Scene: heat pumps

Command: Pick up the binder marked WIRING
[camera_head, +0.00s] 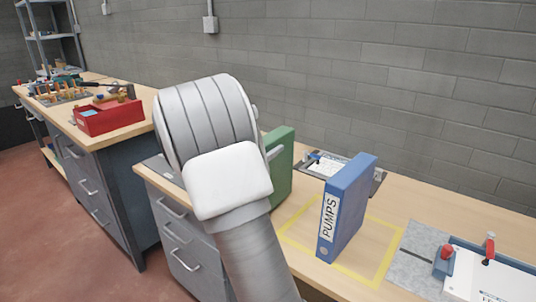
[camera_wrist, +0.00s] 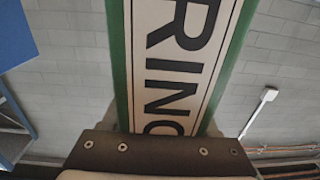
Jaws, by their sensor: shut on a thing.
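The green binder (camera_head: 282,168) is upright behind my arm in the head view, which hides its spine and lower left part. In the wrist view the green binder (camera_wrist: 119,60) fills the middle, its white label showing the letters "RING", the rest cut off. My gripper (camera_head: 275,153) is shut on this binder; one grey finger shows against its side. I cannot tell whether the binder's bottom touches the bench. A blue binder (camera_head: 349,205) marked PUMPS stands upright to the right, apart from the green one.
The blue binder stands inside a yellow taped square (camera_head: 367,277) on the wooden bench. A clipboard and tools (camera_head: 490,272) lie at the right, another board (camera_head: 327,165) behind. A red box (camera_head: 107,116) sits on the left bench. A block wall closes the back.

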